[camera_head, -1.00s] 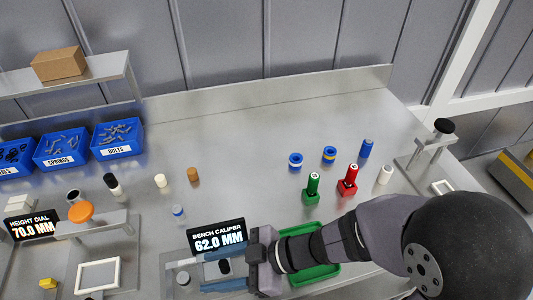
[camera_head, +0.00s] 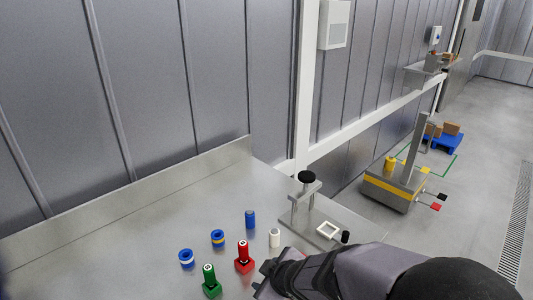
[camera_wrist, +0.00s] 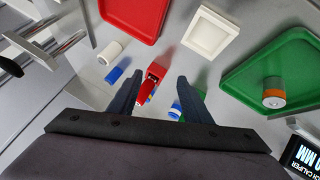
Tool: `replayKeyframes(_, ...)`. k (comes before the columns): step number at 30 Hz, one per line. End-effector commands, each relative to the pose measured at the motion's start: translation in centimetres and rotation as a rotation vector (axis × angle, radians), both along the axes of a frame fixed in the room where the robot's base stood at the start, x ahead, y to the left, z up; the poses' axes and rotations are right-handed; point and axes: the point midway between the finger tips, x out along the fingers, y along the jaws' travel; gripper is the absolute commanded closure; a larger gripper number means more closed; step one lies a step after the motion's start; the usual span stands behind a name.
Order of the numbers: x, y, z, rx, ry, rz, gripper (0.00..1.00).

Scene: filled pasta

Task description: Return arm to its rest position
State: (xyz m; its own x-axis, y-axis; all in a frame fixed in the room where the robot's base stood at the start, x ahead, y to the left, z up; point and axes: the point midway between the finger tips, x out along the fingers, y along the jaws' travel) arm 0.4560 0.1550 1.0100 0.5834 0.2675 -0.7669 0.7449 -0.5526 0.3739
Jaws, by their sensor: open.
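My gripper (camera_head: 264,284) is at the bottom of the head view, to the right of the green block with its upright piece (camera_head: 210,282) and near the red block with its upright piece (camera_head: 244,258). In the wrist view my gripper (camera_wrist: 160,76) has its two dark fingers spread apart. A red block (camera_wrist: 151,80) shows between and beyond the fingers, and the fingers appear to hold nothing. Part of the green block (camera_wrist: 202,78) shows beside the right finger. The arm hides part of the bench.
On the bench are two blue rings (camera_head: 186,258), a blue cylinder (camera_head: 250,219), a white cylinder (camera_head: 274,238) and a clamp-like stand (camera_head: 308,205). The wrist view shows a red tray (camera_wrist: 152,30) and a green tray (camera_wrist: 245,88) bearing an orange-banded cylinder (camera_wrist: 273,92). A cart (camera_head: 397,190) stands beyond the bench.

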Motion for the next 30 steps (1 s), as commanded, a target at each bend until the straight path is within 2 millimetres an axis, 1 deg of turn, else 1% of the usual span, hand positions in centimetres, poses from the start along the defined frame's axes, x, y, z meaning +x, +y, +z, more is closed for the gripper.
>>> replayKeyframes(1, -0.5, -3.5, -0.8, -0.015, 0.056, -0.133, 0.55)
replayKeyframes(2, -1.2, -5.4, -1.2, -0.022, 0.096, -0.212, 0.55)
replayKeyframes(3, -2.3, -7.8, -1.8, -0.029, 0.152, -0.314, 0.55)
replayKeyframes(5, -4.5, -10.9, -2.6, -0.031, 0.245, -0.465, 0.55)
replayKeyframes(6, -6.1, -12.5, -3.1, -0.026, 0.307, -0.558, 0.55)
replayKeyframes(8, -8.7, -14.1, -3.7, -0.014, 0.398, -0.679, 0.55)
replayKeyframes(9, -10.3, -14.9, -3.9, -0.004, 0.455, -0.747, 0.55)
replayKeyframes(12, -13.8, -15.7, -4.3, 0.025, 0.578, -0.879, 0.55)
replayKeyframes(16, -16.5, -15.7, -4.4, 0.056, 0.681, -0.974, 0.55)
replayKeyframes(18, -17.3, -15.6, -4.4, 0.066, 0.711, -0.998, 0.55)
replayKeyframes(20, -17.6, -15.6, -4.3, 0.069, 0.723, -1.008, 0.55)
replayKeyframes(26, -17.7, -15.6, -4.3, 0.070, 0.728, -1.010, 0.55)
replayKeyframes(27, -17.7, -15.6, -4.3, 0.070, 0.727, -1.009, 0.58)
replayKeyframes(29, -17.7, -15.5, -4.3, 0.069, 0.727, -1.008, 0.72)
replayKeyframes(30, -17.7, -15.5, -4.3, 0.068, 0.727, -1.006, 0.82)
